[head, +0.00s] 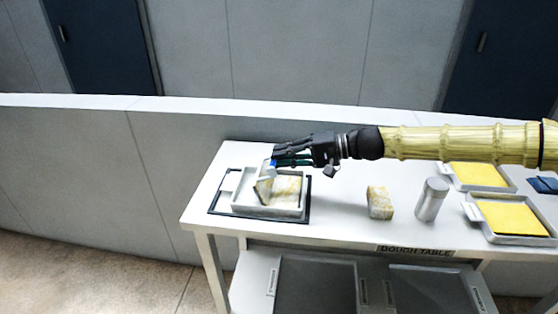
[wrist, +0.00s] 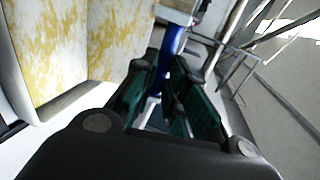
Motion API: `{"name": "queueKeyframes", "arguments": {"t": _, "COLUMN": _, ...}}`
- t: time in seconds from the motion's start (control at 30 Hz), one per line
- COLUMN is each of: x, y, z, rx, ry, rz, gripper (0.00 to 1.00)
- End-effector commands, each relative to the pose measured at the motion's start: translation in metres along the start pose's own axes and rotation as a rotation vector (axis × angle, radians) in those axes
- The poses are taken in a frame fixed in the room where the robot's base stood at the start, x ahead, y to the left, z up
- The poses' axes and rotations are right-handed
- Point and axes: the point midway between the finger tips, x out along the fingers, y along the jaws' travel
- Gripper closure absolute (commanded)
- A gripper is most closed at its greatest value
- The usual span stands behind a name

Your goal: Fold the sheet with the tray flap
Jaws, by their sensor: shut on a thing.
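A pale tray (head: 268,211) sits at the left of the table inside a dark outline. A mottled yellow and white sheet (head: 287,190) lies in it; a similar mottled surface fills the upper left of the wrist view. The tray flap (head: 264,188) stands tilted up at the tray's left part, with a blue piece at its top. My gripper (head: 277,163) reaches in from the right above the tray, shut on this blue piece, which also shows between the teal fingers in the wrist view (wrist: 173,42). My fingers partly hide the grip.
A mottled block (head: 380,202) and a grey metal cylinder (head: 432,200) stand right of the tray. Two trays with yellow contents (head: 514,218) (head: 479,174) and a dark blue item (head: 543,185) lie farther right. A low wall (head: 140,160) runs behind the table (head: 340,222).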

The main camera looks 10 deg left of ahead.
Motion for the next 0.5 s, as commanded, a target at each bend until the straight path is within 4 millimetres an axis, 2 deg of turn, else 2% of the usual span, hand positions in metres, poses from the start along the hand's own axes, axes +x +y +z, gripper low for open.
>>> {"name": "queueKeyframes", "arguments": {"t": 0.5, "x": -0.029, "y": 0.041, "z": 0.002, "rx": 0.005, "ry": -0.007, "rz": 0.007, "gripper": 1.0}}
